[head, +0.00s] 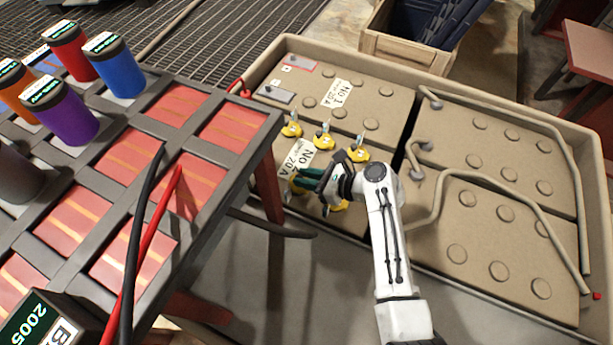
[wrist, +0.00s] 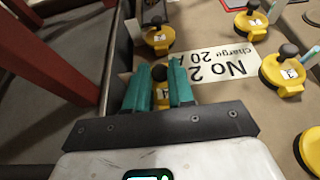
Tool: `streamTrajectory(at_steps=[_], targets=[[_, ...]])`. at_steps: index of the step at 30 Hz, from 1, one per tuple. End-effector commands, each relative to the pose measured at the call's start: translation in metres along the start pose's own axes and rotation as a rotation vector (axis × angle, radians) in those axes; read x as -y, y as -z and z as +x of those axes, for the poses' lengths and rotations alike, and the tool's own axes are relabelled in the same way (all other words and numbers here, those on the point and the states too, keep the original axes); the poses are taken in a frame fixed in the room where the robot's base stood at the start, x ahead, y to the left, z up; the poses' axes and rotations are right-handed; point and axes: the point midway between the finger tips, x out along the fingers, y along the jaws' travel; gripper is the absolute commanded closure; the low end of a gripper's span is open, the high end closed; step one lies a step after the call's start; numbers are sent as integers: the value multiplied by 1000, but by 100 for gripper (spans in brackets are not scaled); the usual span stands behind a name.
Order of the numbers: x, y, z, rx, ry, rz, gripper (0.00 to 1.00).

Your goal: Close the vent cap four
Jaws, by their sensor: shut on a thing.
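My gripper (head: 306,179) is shut at a yellow vent cap (head: 296,187) at the left end of the near row, on the tan battery cover. In the wrist view, its teal fingers (wrist: 160,80) close around the cap's dark knob, and the yellow cap (wrist: 161,98) shows between them. Its number label is hidden, so I cannot read whether it is cap four. I cannot tell whether the cap is fully seated. Other yellow caps with dark knobs and small number labels stand around it: one ahead (wrist: 158,40), one farther right (wrist: 249,27), and another right (wrist: 284,74).
A white "No 2 charge 20 A" sign (wrist: 215,68) lies beside the held cap. A dark rack table (head: 262,128) with red panels stands close left of my gripper. Raised pipes (head: 490,180) run over the right covers. A wooden crate (head: 400,48) stands behind.

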Motion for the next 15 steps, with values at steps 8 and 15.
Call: streamTrajectory(at_steps=[8,15], targets=[[0,-3,0,-18,-1,0,100],[0,-9,4,-115,-2,-1,100]])
